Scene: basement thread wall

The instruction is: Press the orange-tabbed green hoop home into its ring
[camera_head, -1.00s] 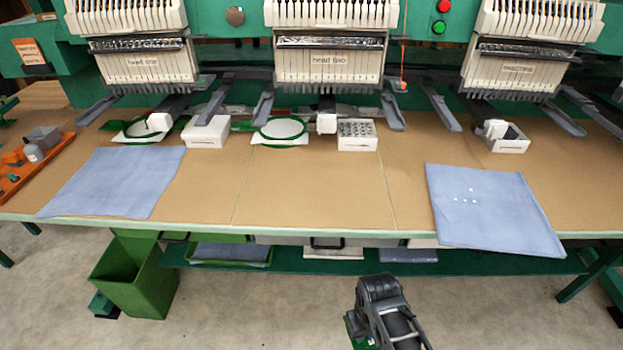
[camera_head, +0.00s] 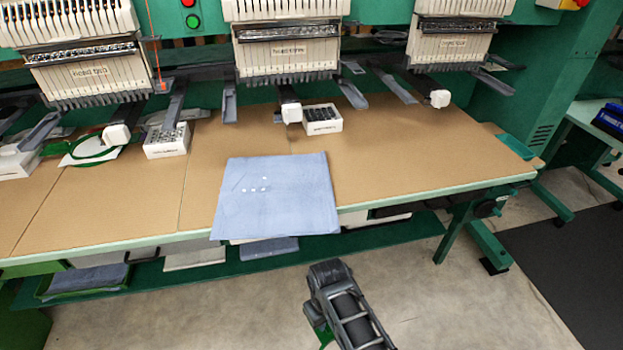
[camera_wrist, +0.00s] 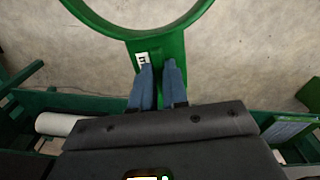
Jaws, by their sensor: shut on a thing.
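In the wrist view my gripper (camera_wrist: 158,72) has its two blue fingers shut on the flat green arm of a green hoop (camera_wrist: 172,50). A small white label sits on that arm beside the left finger. The hoop's curved rim runs out of the top of the view, and I see no orange tab on the visible part. In the head view a sliver of green (camera_head: 325,338) shows beside my arm, low in front of the table. A green ring (camera_head: 92,150) with white inside lies on the table at the left, below head two, well apart from my gripper.
A blue cloth (camera_head: 275,195) with small white spots overhangs the table's front edge. White boxes (camera_head: 167,141) and (camera_head: 322,120) stand behind it. A green shelf (camera_head: 200,268) runs under the table (camera_head: 420,150). The table's right side and the floor there are mostly clear.

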